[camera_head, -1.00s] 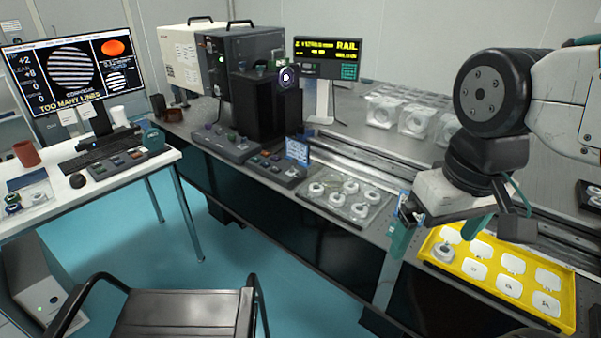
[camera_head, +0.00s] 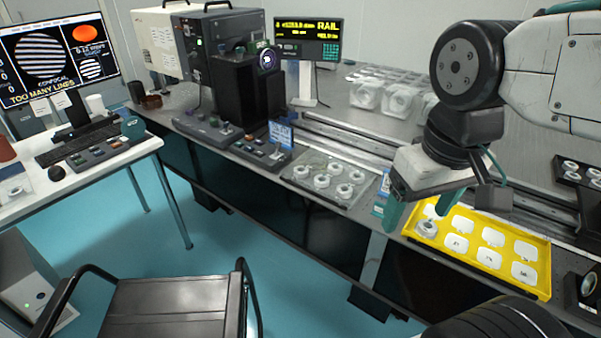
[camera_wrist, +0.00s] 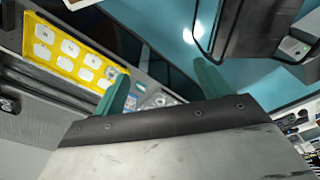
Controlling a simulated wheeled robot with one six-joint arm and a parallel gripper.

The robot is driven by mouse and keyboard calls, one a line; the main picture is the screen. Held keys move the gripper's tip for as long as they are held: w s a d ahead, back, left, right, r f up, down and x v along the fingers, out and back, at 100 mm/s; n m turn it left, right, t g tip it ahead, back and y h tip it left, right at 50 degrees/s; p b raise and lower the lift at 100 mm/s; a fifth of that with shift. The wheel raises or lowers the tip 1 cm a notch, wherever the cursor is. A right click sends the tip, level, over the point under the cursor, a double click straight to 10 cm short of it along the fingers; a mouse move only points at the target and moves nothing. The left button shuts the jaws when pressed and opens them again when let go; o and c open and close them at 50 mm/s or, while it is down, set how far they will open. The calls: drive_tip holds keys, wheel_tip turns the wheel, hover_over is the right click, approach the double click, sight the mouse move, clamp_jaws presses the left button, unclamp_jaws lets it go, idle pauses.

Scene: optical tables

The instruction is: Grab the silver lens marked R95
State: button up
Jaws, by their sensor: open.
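Several silver ring-mounted lenses (camera_head: 321,181) sit on a clear tray (camera_head: 353,201) on the optical table. I cannot read R95 on any lens. My gripper (camera_head: 422,207) is open and empty, above the table edge by the yellow tray's left end, to the right of the clear tray. In the wrist view its two teal fingers (camera_wrist: 161,78) are spread apart, with the yellow tray (camera_wrist: 50,65) to their left. Lenses there are partly hidden behind the fingers and palm.
The rail (camera_head: 345,143) runs behind the trays. A blue-labelled card (camera_head: 281,134) and control boxes (camera_head: 262,153) stand left of the clear tray. A dark tray with lenses (camera_head: 570,170) lies at far right. A chair (camera_head: 170,300) stands on the open floor in front.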

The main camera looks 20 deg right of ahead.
sight(300, 171)
drive_tip(key=w+d+f+n+h, duration=0.2)
drive_tip(key=w+n+h, duration=0.15)
drive_tip(key=w, duration=0.55)
drive_tip(key=w+d+f+n+t+h, duration=0.1)
drive_tip(key=w+d+f+n+h, duration=0.15)
drive_tip(key=w+n, duration=0.4)
drive_tip(key=w+d+f+n+h, duration=0.1)
drive_tip(key=w+n+h, duration=0.2)
drive_tip(key=w, duration=0.7)
drive_tip(key=w+a+f+n+t, duration=0.4)
drive_tip(key=w+a+f+n, duration=0.25)
drive_tip(key=w+f, duration=0.25)
drive_tip(key=w+a+f+n+t, duration=0.3)
drive_tip(key=w+a+f+n, duration=0.3)
drive_tip(key=w+f+n, duration=0.3)
drive_tip(key=shift+m, duration=0.55)
drive_tip(key=x, duration=0.7)
drive_tip(key=shift+w+f, duration=0.2)
drive_tip(key=shift+f, duration=0.25)
drive_tip(key=c, duration=1.3)
